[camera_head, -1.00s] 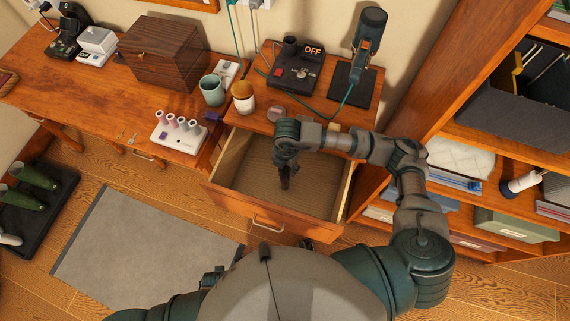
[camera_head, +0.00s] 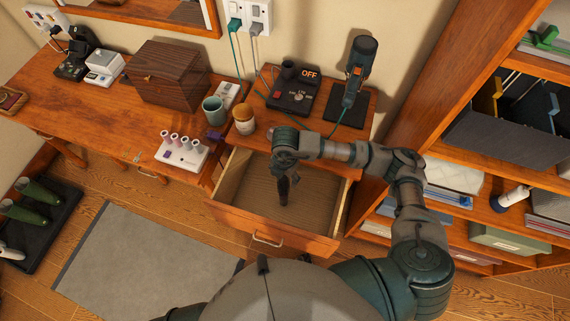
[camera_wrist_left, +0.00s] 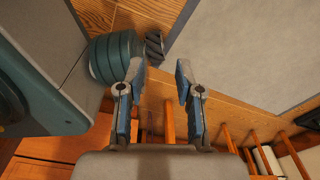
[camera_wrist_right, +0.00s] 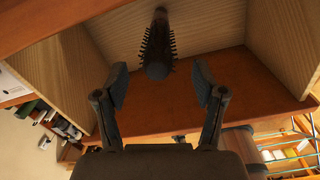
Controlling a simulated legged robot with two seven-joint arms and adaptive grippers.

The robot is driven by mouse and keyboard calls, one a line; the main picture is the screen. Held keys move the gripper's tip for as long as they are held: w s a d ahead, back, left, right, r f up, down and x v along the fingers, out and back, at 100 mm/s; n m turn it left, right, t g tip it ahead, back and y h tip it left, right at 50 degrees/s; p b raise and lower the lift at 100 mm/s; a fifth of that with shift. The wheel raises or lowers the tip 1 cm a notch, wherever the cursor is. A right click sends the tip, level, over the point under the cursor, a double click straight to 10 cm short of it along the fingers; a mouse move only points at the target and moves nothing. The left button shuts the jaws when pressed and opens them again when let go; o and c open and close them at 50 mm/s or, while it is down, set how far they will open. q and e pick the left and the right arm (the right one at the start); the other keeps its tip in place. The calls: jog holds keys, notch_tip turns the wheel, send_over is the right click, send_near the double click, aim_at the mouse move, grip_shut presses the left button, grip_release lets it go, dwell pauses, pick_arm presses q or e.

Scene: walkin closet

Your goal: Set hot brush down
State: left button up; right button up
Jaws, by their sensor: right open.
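A dark round bristled brush (camera_wrist_right: 157,45) lies inside the open wooden drawer (camera_head: 325,207). In the right wrist view its near end is just beyond my open fingertips, in the gap between them, and it is not held. My right gripper (camera_wrist_right: 160,88) points down into the drawer; in the head view it shows as a dark shape (camera_head: 285,180) edge-on, and the brush is hard to tell from it. A teal and orange corded handheld tool (camera_head: 357,72) stands on a black mat (camera_head: 340,112). My left gripper (camera_wrist_left: 153,75) is open and empty, low near my own body.
A shelf unit (camera_head: 490,195) borders the right arm. The floor mat (camera_head: 150,260) is clear.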

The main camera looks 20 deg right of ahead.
jog(key=shift+r+p, duration=0.3)
jog(key=shift+r, duration=0.5)
notch_tip(320, 180, up, 4)
jog(key=p, duration=0.3)
pick_arm(q)
jog(key=s+r, duration=0.1)
jog(key=s+a+r, duration=0.1)
jog(key=s+r, duration=0.1)
jog(key=shift+s, duration=0.1)
pick_arm(e)
jog(key=shift+r, duration=0.3)
pick_arm(q)
jog(key=shift+d, duration=0.1)
